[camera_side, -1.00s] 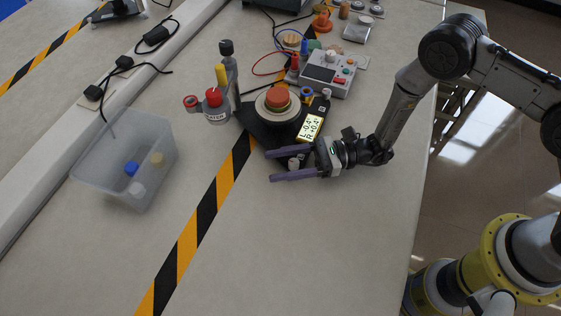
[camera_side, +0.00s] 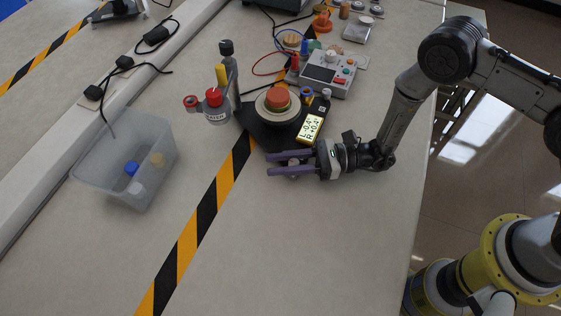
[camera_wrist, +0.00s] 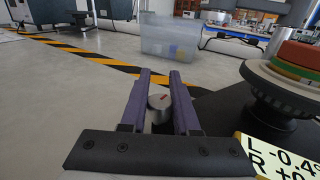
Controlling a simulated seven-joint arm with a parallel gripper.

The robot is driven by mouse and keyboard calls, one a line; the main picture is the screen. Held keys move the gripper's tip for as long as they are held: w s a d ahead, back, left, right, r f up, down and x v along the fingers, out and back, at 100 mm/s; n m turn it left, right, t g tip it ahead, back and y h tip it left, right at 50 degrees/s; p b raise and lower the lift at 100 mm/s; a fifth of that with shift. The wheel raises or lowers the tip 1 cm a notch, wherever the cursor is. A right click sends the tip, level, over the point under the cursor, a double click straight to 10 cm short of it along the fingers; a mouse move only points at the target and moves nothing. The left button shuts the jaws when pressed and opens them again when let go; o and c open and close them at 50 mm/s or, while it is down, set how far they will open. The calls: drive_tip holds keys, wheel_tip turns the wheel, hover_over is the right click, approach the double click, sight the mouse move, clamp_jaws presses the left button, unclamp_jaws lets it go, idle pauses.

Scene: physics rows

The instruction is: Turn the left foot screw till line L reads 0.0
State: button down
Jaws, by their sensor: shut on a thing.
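A black plate (camera_side: 262,137) carries a round stage with a red-orange top (camera_side: 277,97). The lit display (camera_side: 312,127) on its right reads L -0.4° and R +0.4°; it also shows, partly cut off, in the wrist view (camera_wrist: 278,158). A grey foot screw (camera_wrist: 159,102) with a red mark on top stands at the plate's near corner. My gripper (camera_side: 280,164) is shut on this screw, one purple finger on each side. In the side view the fingers hide most of the screw.
A clear bin (camera_side: 150,185) with small blue, yellow and white items stands at the left. A grey instrument box (camera_side: 327,75) is farther back. The near table is clear.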

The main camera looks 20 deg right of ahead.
drive_tip(key=shift+w+d+m+t+h, duration=0.1)
drive_tip(key=shift+w+m+t+h, duration=0.1)
drive_tip(key=shift+m+t+h, duration=0.7)
drive_tip(key=shift+w+d+m+t+h, duration=0.15)
drive_tip(key=shift+m+t+h, duration=0.25)
drive_tip(key=shift+m+t, duration=1)
drive_tip(key=shift+n+t, duration=0.4)
drive_tip(key=c, duration=0.7)
unclamp_jaws()
drive_tip(key=shift+o, duration=0.2)
drive_tip(key=v, duration=1.3)
drive_tip(key=shift+s+d, duration=0.15)
drive_tip(key=shift+d, duration=0.2)
